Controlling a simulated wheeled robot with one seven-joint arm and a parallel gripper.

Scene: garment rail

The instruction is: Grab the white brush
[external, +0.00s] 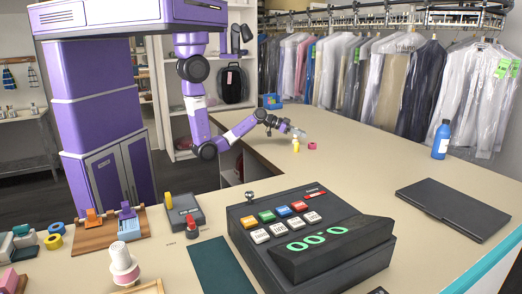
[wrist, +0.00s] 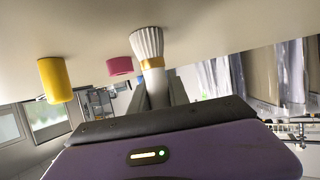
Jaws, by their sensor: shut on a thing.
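The bristle end points away from the gripper, toward the tabletop in that view. In the external view my gripper (external: 287,126) is low over the far part of the counter, and the brush (external: 300,134) shows small at its tip. Whether the brush touches the counter is unclear.
A yellow cylinder (wrist: 55,79) and a pink ring-like piece (wrist: 120,66) stand close to the brush on the counter (external: 360,165). A blue bottle (external: 441,140) stands to the right. A cash register (external: 310,235) is in front. Bagged garments hang behind.

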